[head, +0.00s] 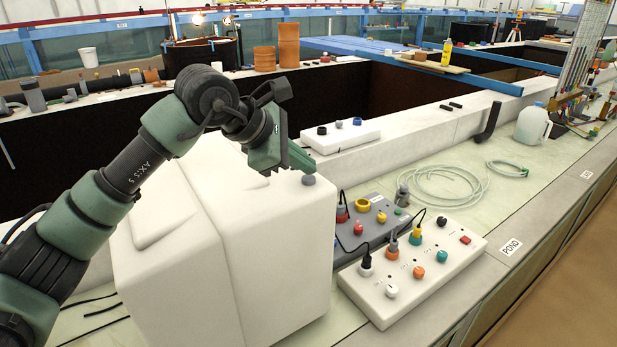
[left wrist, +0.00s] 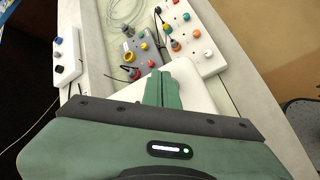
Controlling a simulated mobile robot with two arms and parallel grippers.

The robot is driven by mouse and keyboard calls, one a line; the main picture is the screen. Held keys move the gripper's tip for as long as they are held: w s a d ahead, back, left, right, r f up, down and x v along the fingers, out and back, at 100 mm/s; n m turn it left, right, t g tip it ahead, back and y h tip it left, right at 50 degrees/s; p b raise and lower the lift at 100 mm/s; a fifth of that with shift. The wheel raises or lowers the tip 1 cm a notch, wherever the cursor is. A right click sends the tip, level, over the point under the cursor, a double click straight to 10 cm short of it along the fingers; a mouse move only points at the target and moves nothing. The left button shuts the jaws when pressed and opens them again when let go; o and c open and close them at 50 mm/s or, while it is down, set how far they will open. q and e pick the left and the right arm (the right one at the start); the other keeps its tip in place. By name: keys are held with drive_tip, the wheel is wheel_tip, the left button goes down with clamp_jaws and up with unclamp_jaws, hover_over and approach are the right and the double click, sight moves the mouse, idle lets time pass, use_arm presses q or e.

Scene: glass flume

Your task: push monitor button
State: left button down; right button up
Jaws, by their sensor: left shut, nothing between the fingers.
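The monitor (head: 277,230) is a bulky white box standing on the bench, seen from behind and above. A small round grey button (head: 309,180) sits on its top near the right corner. My left gripper (head: 302,163) is shut and empty, with its green fingertips just above the button; a small gap seems to remain. In the left wrist view the closed green fingers (left wrist: 162,88) point over the white monitor top (left wrist: 197,88). The button is not visible there, probably hidden by the fingers. My right gripper is not in view.
A white power strip (head: 447,262) with coloured knobs and a grey knob box (head: 372,212) stand right of the monitor. Another white knob box (head: 340,136) lies behind. A coiled clear hose (head: 445,187) and a jug (head: 532,124) are further along the bench.

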sight(304, 179)
use_arm(q)
drive_tip(key=shift+f+b, duration=0.3)
drive_tip(key=shift+f, duration=0.05)
drive_tip(key=shift+r, duration=0.1)
idle(0.3)
drive_tip(key=shift+r+p, duration=0.5)
drive_tip(key=shift+r, duration=0.35)
wheel_tip(304, 179, up, 6)
drive_tip(key=p, duration=0.3)
idle(0.3)
